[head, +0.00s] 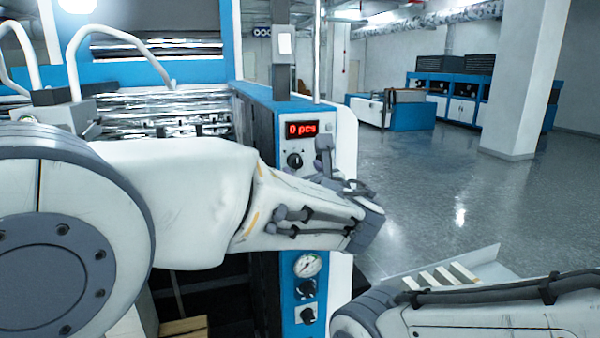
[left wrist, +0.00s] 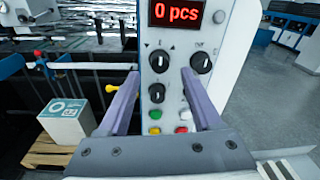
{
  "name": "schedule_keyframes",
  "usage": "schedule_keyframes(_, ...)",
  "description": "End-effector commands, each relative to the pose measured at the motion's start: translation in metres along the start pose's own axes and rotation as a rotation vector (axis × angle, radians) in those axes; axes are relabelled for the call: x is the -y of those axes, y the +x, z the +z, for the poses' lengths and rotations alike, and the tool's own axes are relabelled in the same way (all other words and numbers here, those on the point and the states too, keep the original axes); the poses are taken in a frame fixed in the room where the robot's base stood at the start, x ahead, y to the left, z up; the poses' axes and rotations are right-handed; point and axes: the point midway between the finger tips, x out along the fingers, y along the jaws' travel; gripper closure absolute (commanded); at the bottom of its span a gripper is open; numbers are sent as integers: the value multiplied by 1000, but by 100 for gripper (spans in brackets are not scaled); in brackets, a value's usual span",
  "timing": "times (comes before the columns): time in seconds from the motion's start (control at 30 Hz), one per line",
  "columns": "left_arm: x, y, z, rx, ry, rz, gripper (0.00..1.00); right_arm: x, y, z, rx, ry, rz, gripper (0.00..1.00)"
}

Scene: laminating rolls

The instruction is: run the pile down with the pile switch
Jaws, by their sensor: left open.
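The control panel (head: 340,130) of the blue and white machine carries a red display (head: 300,130) reading 0 pcs. In the left wrist view, a black knob (left wrist: 160,61) with small arrow-like marks above it sits at the panel's upper left; it looks like the pile switch. My left gripper (left wrist: 160,76) is open, its two fingers spread either side of this knob and the lower knob (left wrist: 156,92), with nothing held. Contact with the panel cannot be told. In the head view my left arm covers the panel's middle. A box (left wrist: 66,122) sits on a wooden pallet (left wrist: 45,152).
Another black knob (left wrist: 201,62) sits right of the left finger pair's middle. Green, yellow, white and red buttons (left wrist: 181,130) lie lower on the panel. A gauge (head: 307,265) is below my arm. My right arm crosses the lower right; open floor (head: 450,190) lies beyond.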

Motion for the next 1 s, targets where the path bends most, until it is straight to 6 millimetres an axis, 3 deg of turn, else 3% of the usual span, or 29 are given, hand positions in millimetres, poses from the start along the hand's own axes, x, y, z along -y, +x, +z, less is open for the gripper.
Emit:
schedule_keyframes(0.1, 0, -26, -3, 0, -3, -5, 34, -1, 12, 1, 0, -1, 0, 34)
schedule_keyframes(0.3, 0, -54, -2, -1, -1, -2, 34, -1, 19, 1, 0, -1, 0, 34)
schedule_keyframes(0.77, -2, -61, -2, -8, -5, 5, 34, -1, 20, 1, 0, -1, 0, 34)
schedule_keyframes(0.87, -17, -62, -16, -65, -58, 41, 34, -1, 20, 1, 0, 0, 0, 34)
schedule_keyframes(1.0, -66, -72, -65, -257, -268, 192, 34, -1, 20, 1, 0, 0, 0, 34)
